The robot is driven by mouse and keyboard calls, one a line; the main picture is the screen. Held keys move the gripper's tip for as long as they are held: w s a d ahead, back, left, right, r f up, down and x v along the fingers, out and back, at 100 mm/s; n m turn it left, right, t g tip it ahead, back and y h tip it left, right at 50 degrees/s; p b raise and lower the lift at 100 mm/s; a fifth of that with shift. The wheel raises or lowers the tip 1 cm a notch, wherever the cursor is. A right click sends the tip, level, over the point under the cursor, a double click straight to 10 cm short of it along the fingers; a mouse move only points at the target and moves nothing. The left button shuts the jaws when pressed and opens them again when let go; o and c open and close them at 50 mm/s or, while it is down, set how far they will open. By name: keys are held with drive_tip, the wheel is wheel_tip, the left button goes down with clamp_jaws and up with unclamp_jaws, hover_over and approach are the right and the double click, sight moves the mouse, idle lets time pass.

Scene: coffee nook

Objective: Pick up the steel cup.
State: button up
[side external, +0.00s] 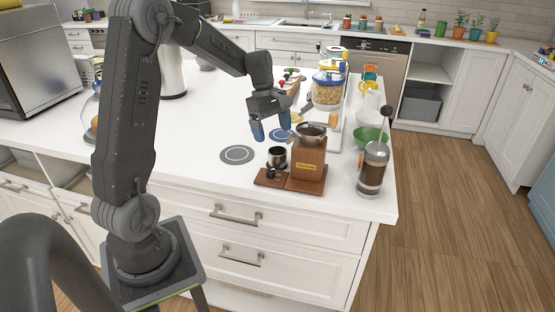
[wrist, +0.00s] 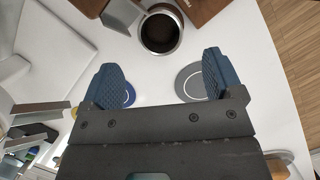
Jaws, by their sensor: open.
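The steel cup (side external: 277,157) stands upright on or just behind the wooden base of the coffee grinder; I cannot tell which. In the wrist view the steel cup (wrist: 178,44) shows from above with a bright rim and a dark inside. My gripper (side external: 271,131) is open and empty, above the counter and behind the cup in the side view. In the wrist view my gripper (wrist: 160,82) has its blue fingertips spread wide, with the cup ahead of them, centred between them and apart from both.
The wooden grinder (side external: 309,166) stands close to the cup's right. A French press (side external: 373,170) and green bowl (side external: 370,136) are farther right. A grey disc (side external: 237,154) lies to the left. Jars (side external: 327,92) stand behind. The counter's left part (side external: 190,140) is clear.

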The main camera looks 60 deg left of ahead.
sight(277, 152)
drive_tip(key=x, duration=0.7)
drive_tip(key=shift+s+d, duration=0.1)
drive_tip(key=shift+d, duration=0.15)
drive_tip(key=shift+c, duration=0.2)
drive_tip(key=c, duration=1)
drive_tip(key=shift+c, duration=0.2)
drive_tip(key=shift+a, duration=0.1)
